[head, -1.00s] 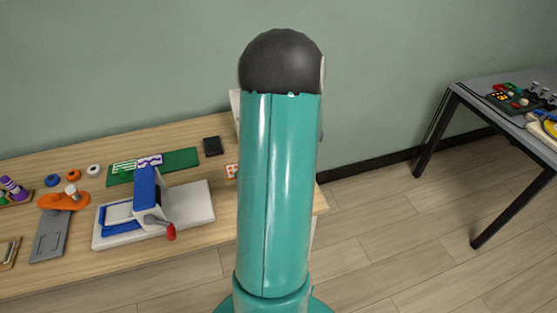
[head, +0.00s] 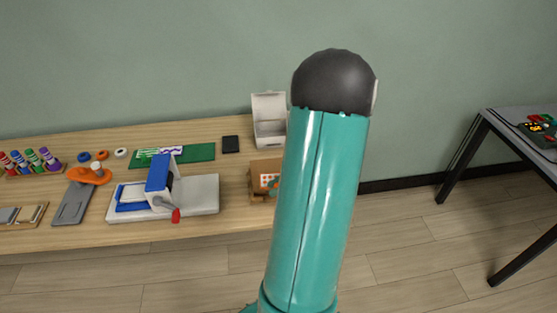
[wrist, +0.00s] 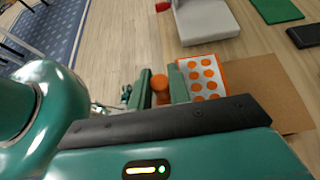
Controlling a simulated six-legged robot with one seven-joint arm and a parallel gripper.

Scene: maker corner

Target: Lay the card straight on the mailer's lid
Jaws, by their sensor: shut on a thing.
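The card, white with orange dots and an orange edge, shows in the wrist view (wrist: 203,76) and in the head view (head: 269,181). It overlaps the left part of the brown cardboard mailer (wrist: 262,92), which also shows in the head view (head: 262,166). Their edges look roughly parallel; I cannot tell if they touch. My gripper (wrist: 160,88) is at the card's left side, its green fingers shut on a round orange piece that seems to belong to the card. The join is hidden.
A press with a red-handled crank (head: 200,195) stands left of the mailer on the wooden table. A white open box (head: 270,135) is behind the mailer, and a black block (head: 230,144) and green mat (head: 200,152) lie behind the press. A second table (head: 500,118) is far right.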

